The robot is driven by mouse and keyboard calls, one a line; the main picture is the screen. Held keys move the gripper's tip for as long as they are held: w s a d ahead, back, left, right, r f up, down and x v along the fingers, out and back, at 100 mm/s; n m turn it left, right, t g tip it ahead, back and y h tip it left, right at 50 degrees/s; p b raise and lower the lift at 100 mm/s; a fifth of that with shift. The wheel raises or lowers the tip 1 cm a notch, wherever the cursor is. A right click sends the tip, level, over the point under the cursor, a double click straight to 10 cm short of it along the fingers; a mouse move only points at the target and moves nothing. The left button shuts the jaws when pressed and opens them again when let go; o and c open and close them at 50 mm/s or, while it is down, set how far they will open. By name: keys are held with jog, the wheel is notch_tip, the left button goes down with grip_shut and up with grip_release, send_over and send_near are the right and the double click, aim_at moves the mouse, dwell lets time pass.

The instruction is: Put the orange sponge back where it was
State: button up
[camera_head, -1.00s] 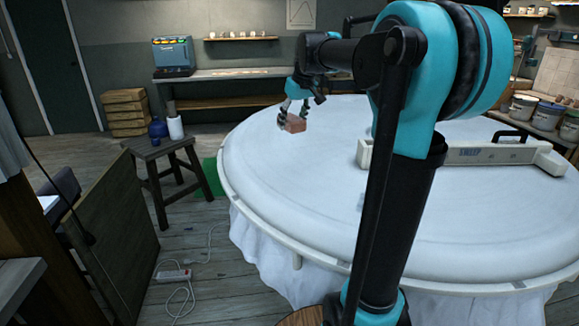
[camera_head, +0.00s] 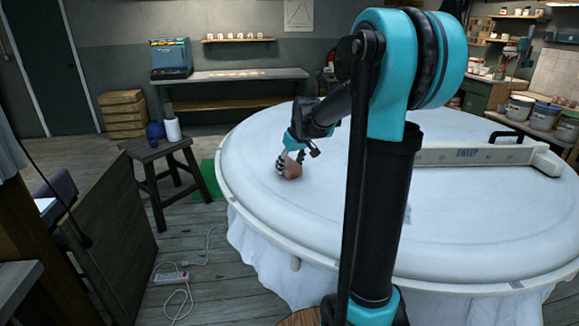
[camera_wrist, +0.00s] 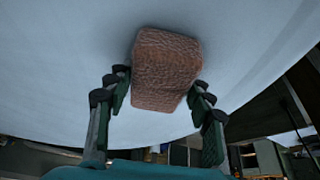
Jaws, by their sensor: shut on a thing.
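The orange sponge (camera_head: 291,168) is a brownish-orange block at the end of my arm, over the left part of the round white table (camera_head: 240,200). In the wrist view the sponge (camera_wrist: 166,68) sits between my two fingers, with the white surface behind it. My gripper (camera_head: 283,163) is shut on the sponge and tilted down toward the table. The gripper also shows in the wrist view (camera_wrist: 160,92), one finger on each side. The sponge is at or close to the tabletop; I cannot tell whether it touches.
A long white bar (camera_head: 470,157) lies across the right of the table. A wooden stool (camera_head: 157,150) with a blue jar and a white bottle stands left of the table. Buckets (camera_head: 519,107) stand at the far right. The tabletop around the sponge is clear.

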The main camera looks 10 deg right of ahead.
jog(key=shift+f, duration=0.15)
jog(key=o, duration=1.2)
jog(key=v, duration=1.2)
